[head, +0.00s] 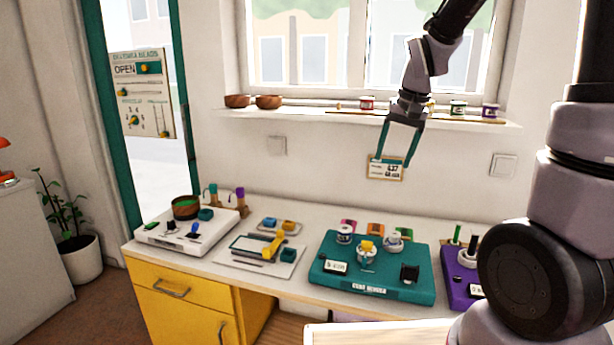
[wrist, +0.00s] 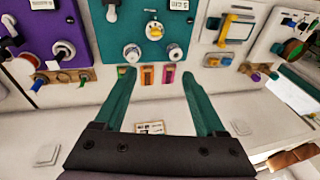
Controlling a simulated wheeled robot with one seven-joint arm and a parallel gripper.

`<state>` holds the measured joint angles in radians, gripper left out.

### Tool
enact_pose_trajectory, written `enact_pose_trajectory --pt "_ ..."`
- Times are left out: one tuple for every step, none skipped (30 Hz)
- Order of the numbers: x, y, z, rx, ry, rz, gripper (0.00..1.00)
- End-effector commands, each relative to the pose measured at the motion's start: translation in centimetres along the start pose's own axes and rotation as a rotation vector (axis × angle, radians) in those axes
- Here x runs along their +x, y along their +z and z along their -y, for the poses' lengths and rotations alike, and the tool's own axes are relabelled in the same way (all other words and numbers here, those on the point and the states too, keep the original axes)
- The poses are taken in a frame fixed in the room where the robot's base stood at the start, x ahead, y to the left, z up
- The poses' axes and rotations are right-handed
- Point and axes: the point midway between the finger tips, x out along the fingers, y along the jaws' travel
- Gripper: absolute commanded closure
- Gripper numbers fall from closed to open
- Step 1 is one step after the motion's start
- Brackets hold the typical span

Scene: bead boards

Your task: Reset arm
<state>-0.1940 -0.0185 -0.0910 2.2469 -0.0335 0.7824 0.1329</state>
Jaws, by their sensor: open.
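My gripper (head: 398,145) hangs from my raised arm in the head view, in front of the wall below the window sill. Its two teal fingers are spread apart with nothing between them. In the wrist view my gripper (wrist: 158,75) is also open and empty, its fingertips showing near the back edge of the bench. The teal board (head: 325,277) lies on the bench below and apart from the gripper. It also shows upside down in the wrist view (wrist: 192,20).
A white board (head: 165,240), a tray with a yellow-handled tool (head: 273,243) and a purple board (head: 462,278) share the bench. The window sill (head: 300,111) holds bowls and small jars near my arm. A small card (head: 384,170) is on the wall behind the fingers.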

Motion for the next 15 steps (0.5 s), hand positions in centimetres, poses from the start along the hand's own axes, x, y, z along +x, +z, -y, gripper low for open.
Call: enact_pose_trajectory --pt "-2.4 0.7 -0.5 0.005 -0.025 -0.033 0.28" --pt "-3.5 1.1 -0.7 0.005 -0.038 -0.048 0.28" --pt "-4.9 1.8 -1.1 0.005 -0.053 -0.071 0.28" --pt "-5.9 2.3 -1.4 0.005 -0.065 -0.087 0.28" --pt "-6.9 2.9 -1.6 0.005 -0.075 -0.102 0.28" --pt "-8.2 3.6 -2.0 0.005 -0.09 -0.125 0.28" --pt "-9.1 4.2 -2.3 0.005 -0.099 -0.142 0.28" --pt "-9.9 4.8 -2.6 0.004 -0.109 -0.159 0.28" --pt "-11.0 5.7 -3.0 0.003 -0.121 -0.182 0.28" --pt "-11.7 6.3 -3.3 0.001 -0.129 -0.199 0.28" --pt "-12.4 7.0 -3.5 -0.001 -0.137 -0.216 0.28" --pt "-13.2 7.8 -3.9 -0.002 -0.145 -0.238 0.28" --pt "-13.7 8.4 -4.2 -0.003 -0.152 -0.253 0.28" --pt "-14.1 9.0 -4.4 -0.004 -0.157 -0.266 0.28" --pt "-14.7 9.6 -4.7 -0.007 -0.162 -0.283 0.28"
